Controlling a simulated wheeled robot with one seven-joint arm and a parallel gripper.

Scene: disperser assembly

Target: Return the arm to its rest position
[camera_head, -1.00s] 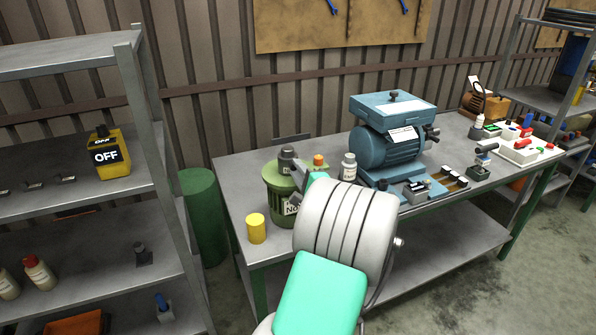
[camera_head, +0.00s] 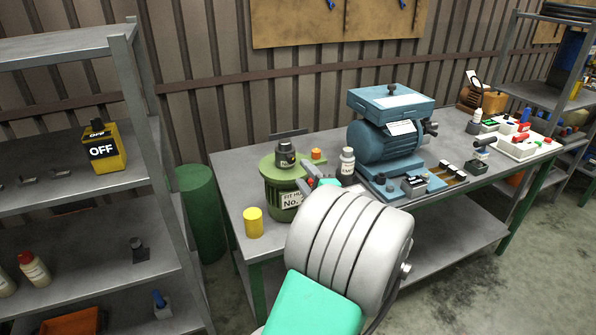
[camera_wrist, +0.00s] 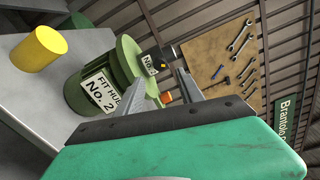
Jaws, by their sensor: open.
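My arm, with white ribbed and teal links, reaches over the near edge of the grey workbench (camera_head: 232,184). My gripper (camera_head: 305,184) is beside the green drum labelled "FIT HUB No. 2" (camera_head: 275,196), to its right. In the wrist view my gripper (camera_wrist: 182,82) shows two grey fingers spread apart with nothing clearly held between them. A dark labelled cap-like part (camera_head: 286,153) sits on top of the drum; it also shows in the wrist view (camera_wrist: 152,60). An orange piece (camera_head: 316,154) is just right of it.
A yellow cylinder (camera_head: 253,222) stands left of the drum. A grey bottle (camera_head: 347,164) and a blue motor machine (camera_head: 388,140) stand to the right. A grey shelf (camera_head: 75,198) with a yellow OFF box (camera_head: 103,150) is at left. A green barrel (camera_head: 200,212) stands between shelf and bench.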

